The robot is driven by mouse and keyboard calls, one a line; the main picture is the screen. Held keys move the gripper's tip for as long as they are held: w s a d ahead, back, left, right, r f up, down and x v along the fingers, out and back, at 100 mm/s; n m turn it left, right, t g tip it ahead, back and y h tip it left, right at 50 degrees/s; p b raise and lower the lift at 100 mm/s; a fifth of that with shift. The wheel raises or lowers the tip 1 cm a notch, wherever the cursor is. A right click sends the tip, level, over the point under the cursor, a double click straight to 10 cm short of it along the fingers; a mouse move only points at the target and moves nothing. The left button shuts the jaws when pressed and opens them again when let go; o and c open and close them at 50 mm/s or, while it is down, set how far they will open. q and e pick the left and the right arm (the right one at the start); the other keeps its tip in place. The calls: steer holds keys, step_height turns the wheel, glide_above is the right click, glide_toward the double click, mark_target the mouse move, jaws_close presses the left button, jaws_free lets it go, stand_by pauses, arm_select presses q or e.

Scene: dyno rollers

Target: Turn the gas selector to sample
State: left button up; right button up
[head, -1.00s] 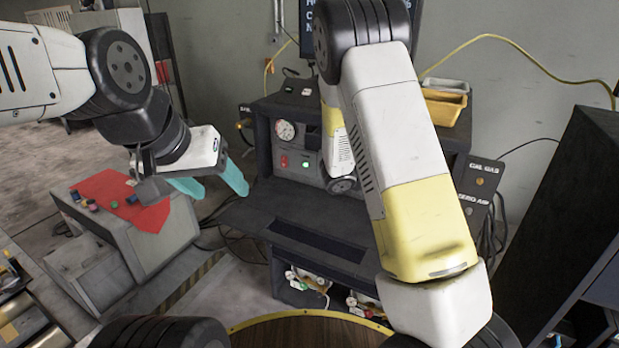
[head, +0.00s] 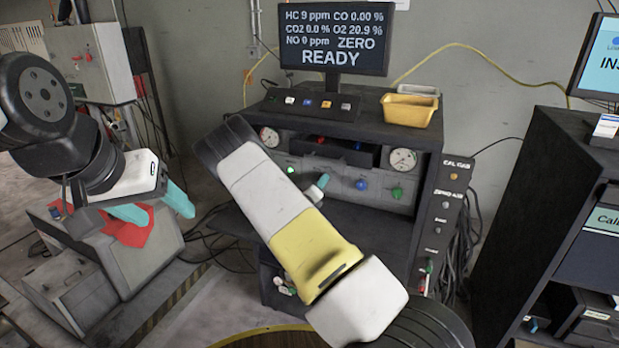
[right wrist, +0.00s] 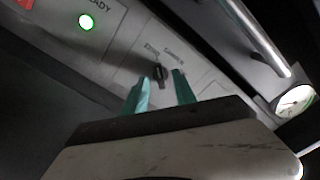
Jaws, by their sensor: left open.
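The gas selector is a small black knob (right wrist: 160,72) on a grey panel in the right wrist view, with small blurred labels above it. My right gripper (right wrist: 163,92) has its two teal fingers apart, with the knob just beyond and between their tips. I cannot tell whether they touch it. In the head view one teal fingertip of my right gripper (head: 321,182) shows at the bench panel (head: 340,175); my arm hides the rest, and I cannot make out the knob there. My left gripper (head: 155,206) is open and empty at the left, over the grey cabinet.
The monitor (head: 333,38) reads READY and ZERO. A blue knob (head: 362,185), a green knob (head: 397,192) and a gauge (head: 403,160) are on the panel. Yellow tray (head: 410,110) sits on top. A dark rack (head: 540,200) stands at right.

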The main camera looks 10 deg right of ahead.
steer(key=shift+x, duration=0.85)
jaws_close()
steer(key=m, duration=0.4)
steer(key=shift+d+m, duration=0.1)
steer(key=shift+m, duration=0.3)
steer(key=m, duration=0.4)
steer(key=shift+m, duration=0.4)
